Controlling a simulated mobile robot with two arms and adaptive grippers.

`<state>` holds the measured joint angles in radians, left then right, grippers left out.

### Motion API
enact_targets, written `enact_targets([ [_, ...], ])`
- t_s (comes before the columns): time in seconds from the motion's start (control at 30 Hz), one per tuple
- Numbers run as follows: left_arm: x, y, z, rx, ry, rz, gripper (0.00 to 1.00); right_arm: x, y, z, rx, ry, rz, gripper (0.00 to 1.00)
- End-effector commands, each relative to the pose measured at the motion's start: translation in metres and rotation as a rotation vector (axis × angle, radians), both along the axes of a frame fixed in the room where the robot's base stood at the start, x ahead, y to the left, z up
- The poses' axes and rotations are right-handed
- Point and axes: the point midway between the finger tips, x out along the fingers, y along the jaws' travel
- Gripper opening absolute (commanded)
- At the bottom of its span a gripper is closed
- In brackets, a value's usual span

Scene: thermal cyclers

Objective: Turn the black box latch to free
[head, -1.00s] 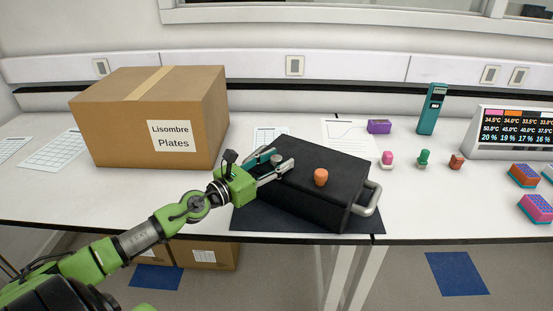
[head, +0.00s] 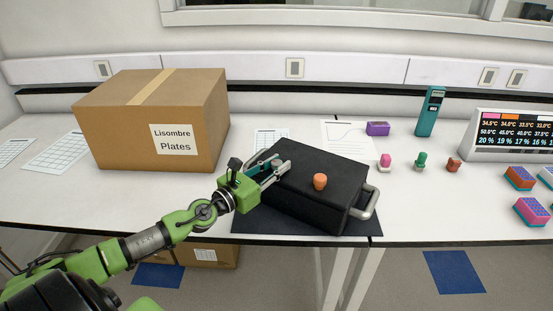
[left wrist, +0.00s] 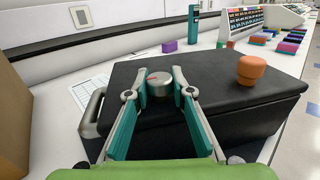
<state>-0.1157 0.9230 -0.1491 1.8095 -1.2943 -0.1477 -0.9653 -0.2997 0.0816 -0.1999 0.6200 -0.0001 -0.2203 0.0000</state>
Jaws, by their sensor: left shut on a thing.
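The black box (head: 318,184) lies on a dark mat (head: 246,224) on the bench, with a metal handle at each end. Its latch is a round silver knob (left wrist: 160,86) with a red mark on top, near the left end of the lid in the left wrist view. My left gripper (left wrist: 159,92) is shut on this knob, one finger on each side. In the head view the left gripper (head: 281,170) reaches over the box's left end, and its fingers largely hide the knob. My right gripper is not in view.
An orange knob (head: 320,181) stands up from the lid, right of my left gripper. A large cardboard box (head: 120,130) stands at the left. Small coloured items, a purple block (head: 378,128) and a display unit (head: 510,132) are at the right.

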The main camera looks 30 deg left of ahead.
Motion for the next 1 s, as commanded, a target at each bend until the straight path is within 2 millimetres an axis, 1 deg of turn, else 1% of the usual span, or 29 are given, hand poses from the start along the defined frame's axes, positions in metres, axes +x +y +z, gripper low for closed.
enact_targets([
  [0.03, 0.000, 0.000, 0.009, -0.004, 0.002, 0.021, 0.00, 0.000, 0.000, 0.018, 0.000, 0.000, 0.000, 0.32],
  [0.2, 0.000, -0.001, 0.010, -0.009, 0.003, 0.105, 0.00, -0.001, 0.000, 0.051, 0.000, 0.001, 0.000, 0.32],
  [0.3, 0.000, -0.001, 0.009, -0.008, 0.003, 0.157, 0.00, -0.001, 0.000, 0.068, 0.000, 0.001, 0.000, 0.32],
  [0.5, 0.001, -0.001, 0.008, -0.006, 0.002, 0.270, 0.00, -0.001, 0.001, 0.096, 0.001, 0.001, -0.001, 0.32],
  [0.77, 0.001, -0.003, 0.005, -0.008, 0.001, 0.469, 0.00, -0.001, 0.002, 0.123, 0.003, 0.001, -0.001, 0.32],
  [0.87, 0.001, -0.002, 0.003, -0.009, 0.001, 0.563, 0.00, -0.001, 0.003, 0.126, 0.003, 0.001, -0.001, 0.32],
  [1.0, 0.002, -0.002, 0.001, -0.006, 0.000, 0.684, 0.00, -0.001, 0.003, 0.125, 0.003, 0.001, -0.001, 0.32],
])
